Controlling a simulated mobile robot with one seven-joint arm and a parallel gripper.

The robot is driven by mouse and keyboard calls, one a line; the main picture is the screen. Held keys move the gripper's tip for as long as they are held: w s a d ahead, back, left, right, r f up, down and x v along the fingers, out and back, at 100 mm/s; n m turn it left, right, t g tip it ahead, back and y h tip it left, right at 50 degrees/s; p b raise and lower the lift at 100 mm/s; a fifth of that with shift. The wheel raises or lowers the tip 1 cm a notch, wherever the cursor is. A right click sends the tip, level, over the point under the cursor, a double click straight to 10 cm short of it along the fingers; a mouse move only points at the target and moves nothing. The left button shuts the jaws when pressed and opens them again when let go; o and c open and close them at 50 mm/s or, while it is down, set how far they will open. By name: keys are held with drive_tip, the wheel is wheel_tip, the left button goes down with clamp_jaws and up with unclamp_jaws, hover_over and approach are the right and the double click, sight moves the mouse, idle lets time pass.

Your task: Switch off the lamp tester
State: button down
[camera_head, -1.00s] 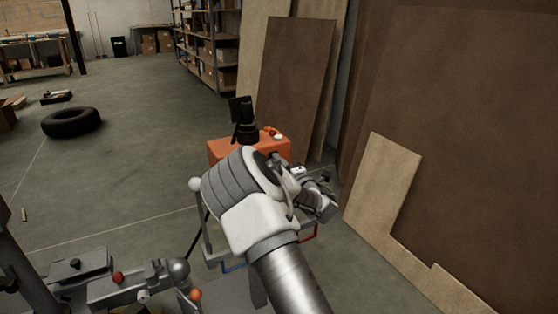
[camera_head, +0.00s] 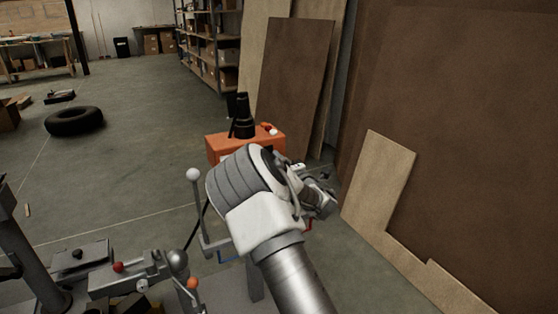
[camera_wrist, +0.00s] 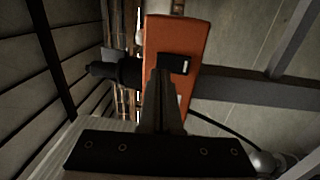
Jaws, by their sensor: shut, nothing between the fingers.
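The lamp tester appears to be an orange box (camera_head: 222,148) with a black lamp-like part (camera_head: 243,118) standing on top. My arm covers much of its front in the head view. In the wrist view the orange face (camera_wrist: 178,35) fills the upper middle, with a black rocker switch (camera_wrist: 176,63) on it. My gripper (camera_wrist: 163,76) is shut and empty, its fingertips pointing at the face right beside the switch. I cannot tell whether they touch it, or which way the switch is set. The fingertips are hidden in the head view.
A machine with levers and ball knobs (camera_head: 118,267) stands at the lower left, close to my arm. Brown boards (camera_head: 295,75) and a pale board (camera_head: 378,185) lean at the right. A tyre (camera_head: 74,121) lies on the open floor at the left.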

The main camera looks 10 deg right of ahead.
drive_tip(key=r+p+v, duration=0.2)
drive_tip(key=v, duration=0.8)
drive_tip(key=shift+s, duration=0.3)
drive_tip(key=shift+d, duration=0.1)
drive_tip(key=s+d+r+m+g+h, duration=0.4)
drive_tip(key=s+d+r+m+h, duration=0.35)
drive_tip(key=m, duration=0.75)
drive_tip(key=s+a+m+g+y, duration=0.1)
drive_tip(key=s+a+m+g, duration=0.15)
drive_tip(key=s, duration=0.75)
drive_tip(key=s+a+m+g, duration=0.2)
drive_tip(key=s+a+g, duration=0.15)
drive_tip(key=s, duration=0.75)
drive_tip(key=s+a+m+g+y, duration=0.15)
drive_tip(key=s+a, duration=0.25)
drive_tip(key=s, duration=0.6)
wheel_tip(320, 180, up, 24)
drive_tip(key=p, duration=2.3)
drive_tip(key=shift+m+g+h, duration=0.3)
drive_tip(key=shift+g+h, duration=0.05)
drive_tip(key=shift+h, duration=0.05)
